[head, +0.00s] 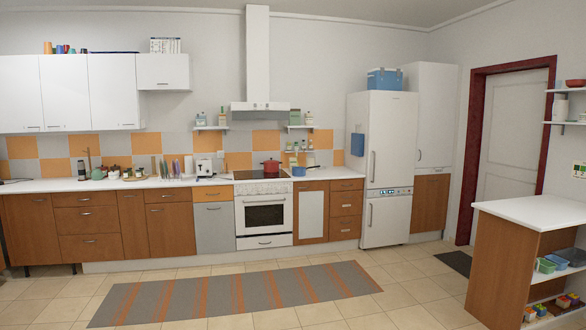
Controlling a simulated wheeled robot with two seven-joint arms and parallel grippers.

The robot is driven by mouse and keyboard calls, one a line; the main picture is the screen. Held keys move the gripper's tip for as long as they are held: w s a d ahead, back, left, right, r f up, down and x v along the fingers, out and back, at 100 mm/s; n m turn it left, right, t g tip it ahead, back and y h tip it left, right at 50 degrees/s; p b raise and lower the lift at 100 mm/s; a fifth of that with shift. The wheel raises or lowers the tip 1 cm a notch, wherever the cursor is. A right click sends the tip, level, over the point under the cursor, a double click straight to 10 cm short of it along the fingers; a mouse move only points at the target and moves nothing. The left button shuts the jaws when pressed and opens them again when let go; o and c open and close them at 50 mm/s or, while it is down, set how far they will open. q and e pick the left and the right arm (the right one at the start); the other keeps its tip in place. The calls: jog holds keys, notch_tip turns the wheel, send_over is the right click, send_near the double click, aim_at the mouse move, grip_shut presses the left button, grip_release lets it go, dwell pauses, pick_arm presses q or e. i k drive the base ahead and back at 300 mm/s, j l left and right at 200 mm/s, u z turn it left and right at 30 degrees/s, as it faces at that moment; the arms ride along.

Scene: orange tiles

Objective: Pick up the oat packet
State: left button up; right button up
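I cannot pick out the oat packet for certain; the small goods in view are too tiny to read. Several small bottles and packets stand on the little wall shelf (211,128) left of the hood. More stand on the shelf (300,127) right of the hood. Several small items also sit at the back of the long counter (50,186). Neither of my grippers shows in the head view.
A striped rug (235,294) lies on the open tiled floor before the stove (264,215). A red pot (271,167) stands on the stove. A white fridge (387,150) is right of centre. A white-topped island (535,208) fills the right front.

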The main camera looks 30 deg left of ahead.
aim_at(292, 160)
jog(key=i+j+u, duration=0.3)
jog(key=i, duration=0.35)
jog(key=i+u, duration=0.3)
jog(key=i, duration=4.5)
jog(key=i+l+u, duration=0.1)
jog(key=i, duration=0.55)
jog(key=i+l+u, duration=0.1)
jog(key=i, duration=0.5)
jog(key=i+l+u, duration=0.15)
jog(key=i, duration=0.5)
